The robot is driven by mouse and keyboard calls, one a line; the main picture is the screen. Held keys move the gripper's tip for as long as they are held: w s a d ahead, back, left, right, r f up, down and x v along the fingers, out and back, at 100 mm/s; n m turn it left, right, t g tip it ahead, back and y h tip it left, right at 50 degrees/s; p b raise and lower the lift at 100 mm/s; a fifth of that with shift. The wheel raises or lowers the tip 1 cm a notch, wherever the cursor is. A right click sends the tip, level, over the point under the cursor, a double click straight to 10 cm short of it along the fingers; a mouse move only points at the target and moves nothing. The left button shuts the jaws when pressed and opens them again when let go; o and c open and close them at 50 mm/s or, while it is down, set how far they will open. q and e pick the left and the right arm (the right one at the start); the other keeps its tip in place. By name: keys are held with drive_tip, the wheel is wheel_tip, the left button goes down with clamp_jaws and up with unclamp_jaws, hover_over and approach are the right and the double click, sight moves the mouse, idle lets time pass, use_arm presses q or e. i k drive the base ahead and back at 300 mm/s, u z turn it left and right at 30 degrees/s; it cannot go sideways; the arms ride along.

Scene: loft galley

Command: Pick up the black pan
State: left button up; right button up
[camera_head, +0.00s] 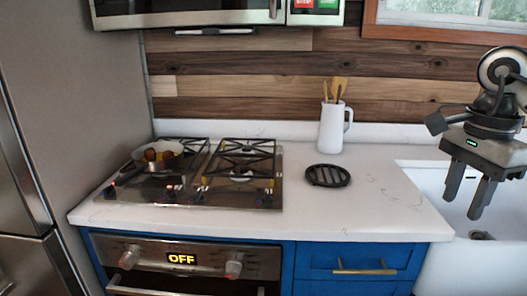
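A small dark pan (171,164) sits on the left burners of the gas cooktop at the left. Its inside looks lighter, and it holds a few round brown and reddish things (151,155). What seems to be its handle points to the front left. My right gripper (461,209) hangs in the air at the right, in front of the white sink. Its two fingers point down and are apart, with nothing between them. It is far to the right of the pan. My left gripper is out of view.
The cooktop (235,192) has black grates and front knobs. A black round trivet (327,176) and a white jug (332,127) with wooden utensils stand on the white counter (385,215). A steel fridge (75,110) borders the left; a microwave (190,12) hangs above.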

sight(148, 164)
drive_tip(key=i, duration=1.2)
drive_tip(key=u, duration=2.55)
